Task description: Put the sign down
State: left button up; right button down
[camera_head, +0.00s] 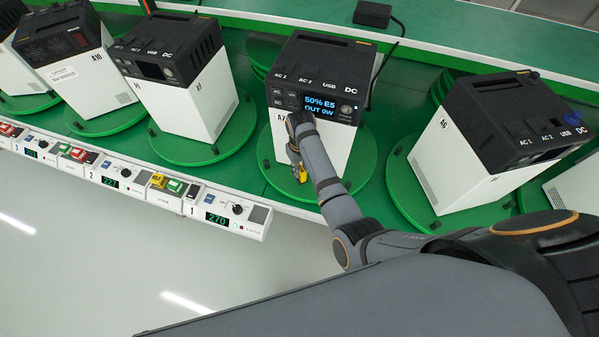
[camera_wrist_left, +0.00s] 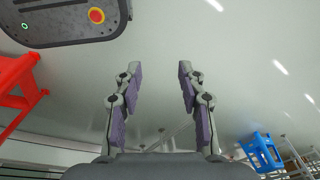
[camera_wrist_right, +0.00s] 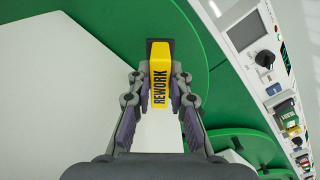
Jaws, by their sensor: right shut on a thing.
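A yellow sign (camera_wrist_right: 160,72) with the black word REWORK and a dark end shows in the right wrist view. My right gripper (camera_wrist_right: 157,92) is shut on it. In the head view the sign (camera_head: 299,173) is a small yellow piece, partly hidden by my gripper, in front of the white power station A7 (camera_head: 281,122) and over the front part of its green turntable (camera_head: 362,165). I cannot tell whether the sign touches the turntable. My left gripper (camera_wrist_left: 154,92) is open and empty in the left wrist view, with bare floor beyond.
Several other power stations, such as A6 (camera_head: 463,155), stand on green turntables along the line. A control box (camera_head: 235,211) reading 270 is on the front edge, with small yellow and green signs (camera_head: 166,183) to its left. A black box (camera_head: 372,14) lies behind.

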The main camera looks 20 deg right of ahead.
jog(key=shift+w+a+f, duration=0.1)
jog(key=shift+f, duration=0.1)
notch_tip(320, 180, down, 2)
jog(key=shift+a+f, duration=0.15)
jog(key=shift+f, duration=0.1)
jog(key=shift+w+f, duration=0.1)
jog(key=shift+f, duration=0.45)
jog(key=c, duration=1.3)
grip_release()
pick_arm(q)
jog(key=shift+s+a+f, duration=0.1)
jog(key=shift+s, duration=0.95)
pick_arm(e)
jog(key=shift+o, duration=0.2)
pick_arm(q)
jog(key=shift+s, duration=0.1)
